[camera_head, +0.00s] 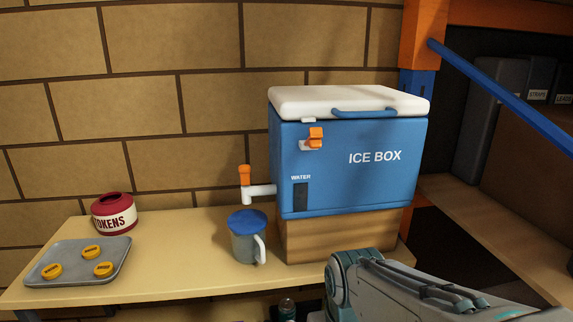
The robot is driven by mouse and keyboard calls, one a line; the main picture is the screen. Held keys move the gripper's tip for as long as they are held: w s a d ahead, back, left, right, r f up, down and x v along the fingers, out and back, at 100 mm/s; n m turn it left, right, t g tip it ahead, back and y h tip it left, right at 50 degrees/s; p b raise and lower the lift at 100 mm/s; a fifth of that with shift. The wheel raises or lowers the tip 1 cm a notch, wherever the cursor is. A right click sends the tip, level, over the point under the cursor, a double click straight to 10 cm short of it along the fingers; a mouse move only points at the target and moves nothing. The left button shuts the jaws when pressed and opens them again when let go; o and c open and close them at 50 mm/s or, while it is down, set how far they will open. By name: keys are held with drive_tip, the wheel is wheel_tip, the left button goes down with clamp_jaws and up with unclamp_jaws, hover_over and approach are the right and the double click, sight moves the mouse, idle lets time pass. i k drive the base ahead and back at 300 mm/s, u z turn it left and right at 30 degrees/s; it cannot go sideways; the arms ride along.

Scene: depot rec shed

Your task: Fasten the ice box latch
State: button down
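The blue ice box (347,170) with a white lid (335,99) stands on a wooden block at the right end of the table. The lid lies down on the box and a blue handle (365,113) is on its front. The orange latch (316,137) is on the upper left of the front, over a small white plate (305,146). A small white tab (308,120) shows at the lid edge just above the latch. I see a gap between tab and latch. My gripper is out of view; only part of my arm shows at the bottom right.
A white spout with an orange tap (245,176) sticks out left of the box, above a blue-lidded grey mug (245,244). A red tokens jar (114,214) and a tray (110,264) with yellow tokens stand left. A blue bar (510,102) slants at the right.

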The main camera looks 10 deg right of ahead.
sight(314, 141)
drive_tip(key=z, duration=1.3)
drive_tip(key=k, duration=0.95)
drive_tip(key=u, duration=1.25)
drive_tip(key=i, duration=0.5)
